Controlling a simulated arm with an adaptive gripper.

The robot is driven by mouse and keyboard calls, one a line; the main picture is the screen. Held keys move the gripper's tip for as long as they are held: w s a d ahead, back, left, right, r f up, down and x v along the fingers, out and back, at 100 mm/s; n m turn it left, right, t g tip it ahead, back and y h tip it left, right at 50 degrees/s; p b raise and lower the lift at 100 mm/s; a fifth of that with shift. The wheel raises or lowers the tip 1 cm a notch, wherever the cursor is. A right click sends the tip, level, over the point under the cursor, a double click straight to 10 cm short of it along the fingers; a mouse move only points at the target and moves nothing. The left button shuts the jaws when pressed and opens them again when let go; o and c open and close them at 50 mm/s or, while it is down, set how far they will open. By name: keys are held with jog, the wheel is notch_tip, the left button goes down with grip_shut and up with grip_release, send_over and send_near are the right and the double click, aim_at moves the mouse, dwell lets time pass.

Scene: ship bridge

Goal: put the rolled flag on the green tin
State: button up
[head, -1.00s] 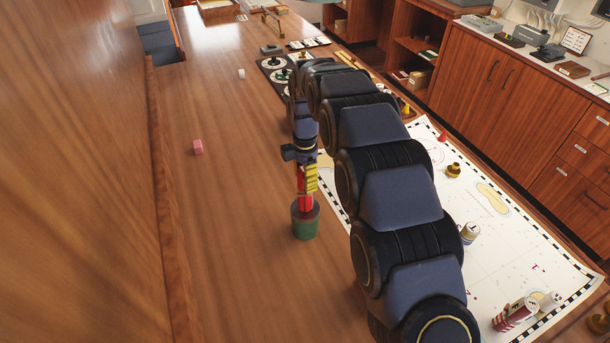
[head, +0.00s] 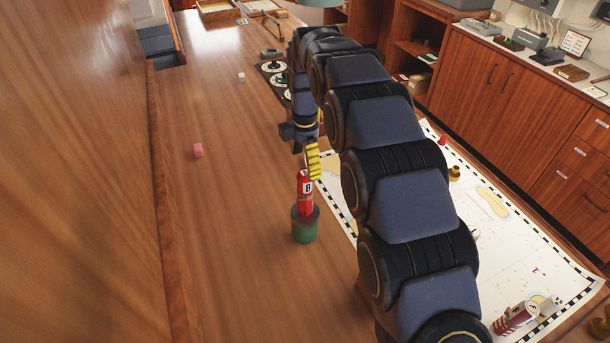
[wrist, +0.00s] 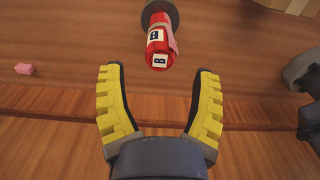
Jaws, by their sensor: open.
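The green tin (head: 305,229) stands upright on the wooden desk, left of the chart in the head view. A red rolled flag (head: 305,196) with a white label lettered B stands upright on the tin's top. In the wrist view the rolled flag (wrist: 158,42) points toward the camera, with part of the tin's dark rim (wrist: 160,10) behind it. My gripper (wrist: 158,82), with yellow ridged fingers, is open and empty. The flag lies just beyond its fingertips, apart from them. In the head view my gripper (head: 313,162) is above and behind the flag.
A pink block (head: 197,150) and a small white block (head: 241,77) lie on the desk to the left. The chart (head: 510,255) to the right carries another rolled flag (head: 514,317) and a brass piece (head: 454,173). The desk around the tin is clear.

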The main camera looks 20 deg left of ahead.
notch_tip(320, 180, up, 6)
jog(key=shift+r, duration=0.15)
jog(key=shift+d, duration=0.25)
jog(key=s+d+r+m, duration=0.3)
jog(key=s+d+m, duration=0.2)
jog(key=d+m, duration=0.3)
jog(key=s+d+r+m, duration=0.2)
jog(key=s+d+m, duration=0.3)
jog(key=d, duration=0.5)
jog(key=s+d+f+m, duration=0.1)
jog(key=s+d+m, duration=0.2)
jog(key=s, duration=0.4)
jog(key=s+d+f+m+g, duration=0.1)
jog(key=s+d+m, duration=0.3)
jog(key=s+m, duration=0.2)
jog(key=s+d+f+m, duration=0.2)
jog(key=s+m, duration=0.3)
jog(key=s, duration=0.3)
jog(key=shift+s+d+g, duration=0.3)
jog(key=shift+s+d, duration=0.1)
jog(key=shift+d, duration=0.3)
